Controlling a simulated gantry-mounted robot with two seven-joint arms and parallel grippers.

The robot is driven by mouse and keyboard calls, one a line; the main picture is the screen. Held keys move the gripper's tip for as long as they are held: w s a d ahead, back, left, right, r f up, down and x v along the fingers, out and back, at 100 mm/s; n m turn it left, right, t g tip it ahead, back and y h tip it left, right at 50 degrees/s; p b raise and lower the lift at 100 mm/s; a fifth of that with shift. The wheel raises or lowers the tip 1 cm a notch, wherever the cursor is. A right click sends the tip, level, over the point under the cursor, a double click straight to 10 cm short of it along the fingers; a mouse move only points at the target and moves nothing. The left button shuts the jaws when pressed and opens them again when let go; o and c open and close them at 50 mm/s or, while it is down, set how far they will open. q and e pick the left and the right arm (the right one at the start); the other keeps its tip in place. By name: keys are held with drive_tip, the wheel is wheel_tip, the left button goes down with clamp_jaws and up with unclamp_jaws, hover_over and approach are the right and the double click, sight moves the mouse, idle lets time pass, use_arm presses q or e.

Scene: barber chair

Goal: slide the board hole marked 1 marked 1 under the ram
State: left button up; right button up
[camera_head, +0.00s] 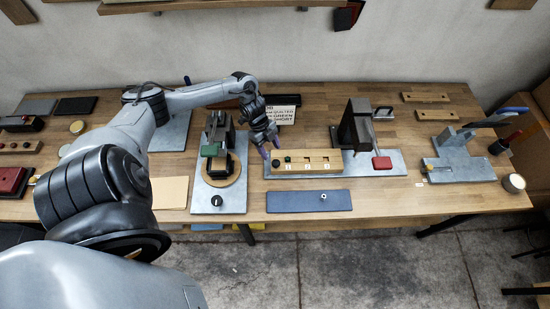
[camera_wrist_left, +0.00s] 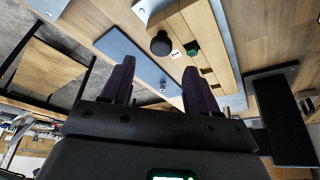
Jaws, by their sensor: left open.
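The wooden board (camera_head: 320,158), with a row of marked holes and a black knob (camera_head: 276,163) at its left end, lies on a grey baseplate (camera_head: 392,170). The press with the dark ram housing (camera_head: 356,128) stands at the board's right end. In the left wrist view the board (camera_wrist_left: 208,42) shows its black knob (camera_wrist_left: 160,44), a small number label and a green piece beside it. My left gripper (camera_head: 269,149) is open and empty, just above and behind the board's knob end. It also shows in the left wrist view (camera_wrist_left: 158,85), fingers apart. My right gripper is out of view.
A turntable fixture (camera_head: 220,172) stands to the left. A lettered card (camera_head: 281,113) is behind. A red pad (camera_head: 382,162) is by the press. Another lever fixture (camera_head: 455,155) stands at the right.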

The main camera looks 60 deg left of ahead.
sight(276, 163)
use_arm(q)
drive_tip(key=shift+x, duration=3.4)
drive_tip(key=shift+w, duration=0.1)
drive_tip(key=shift+c, duration=0.4)
clamp_jaws()
